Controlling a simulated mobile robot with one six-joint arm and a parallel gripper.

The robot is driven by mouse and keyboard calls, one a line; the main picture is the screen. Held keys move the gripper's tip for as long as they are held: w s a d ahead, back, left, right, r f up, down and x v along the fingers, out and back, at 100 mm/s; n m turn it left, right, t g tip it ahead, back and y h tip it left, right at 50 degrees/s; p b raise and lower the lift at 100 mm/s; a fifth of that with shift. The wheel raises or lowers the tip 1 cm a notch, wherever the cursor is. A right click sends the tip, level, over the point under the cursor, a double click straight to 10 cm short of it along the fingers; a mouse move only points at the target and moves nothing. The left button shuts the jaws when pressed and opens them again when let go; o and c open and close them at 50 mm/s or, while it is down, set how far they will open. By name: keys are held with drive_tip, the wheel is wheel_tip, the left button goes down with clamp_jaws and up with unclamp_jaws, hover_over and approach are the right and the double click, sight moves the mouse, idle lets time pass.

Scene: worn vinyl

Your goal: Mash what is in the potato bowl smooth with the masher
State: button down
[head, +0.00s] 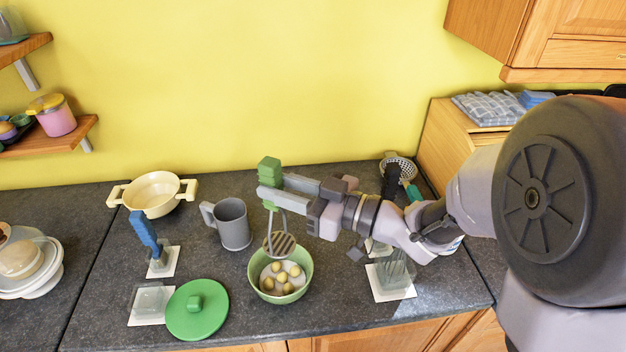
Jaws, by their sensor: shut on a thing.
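The green potato bowl (306,283) stands on the dark counter with several pale yellow potato lumps (281,278) in it. My gripper (272,190) is shut on the masher's green handle (270,166). The masher hangs roughly upright, its grey wires running down to a slotted head (280,244) at the back part of the bowl's opening. Whether the head touches the rim or the lumps, I cannot tell. The lumps look whole and separate. My fingers hide part of the handle.
A grey mug (234,226) stands left of the bowl, close to it. A green lid (197,312) lies front left. A blue-handled tool (144,232) stands upright further left, near a cream pot (153,195). A clear container (397,268) stands right of the bowl.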

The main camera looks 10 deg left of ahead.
sight(278, 228)
drive_tip(key=shift+s+a, duration=0.1)
drive_tip(key=shift+a, duration=0.3)
drive_tip(key=shift+d+f, duration=0.15)
drive_tip(key=shift+f, duration=0.15)
wheel_tip(278, 228, down, 11)
drive_tip(key=b, duration=0.9)
drive_tip(key=shift+r, duration=0.1)
drive_tip(key=shift+d, duration=0.1)
drive_tip(key=shift+s+d+r, duration=0.1)
drive_tip(key=shift+s+d, duration=0.3)
drive_tip(key=shift+s, duration=0.25)
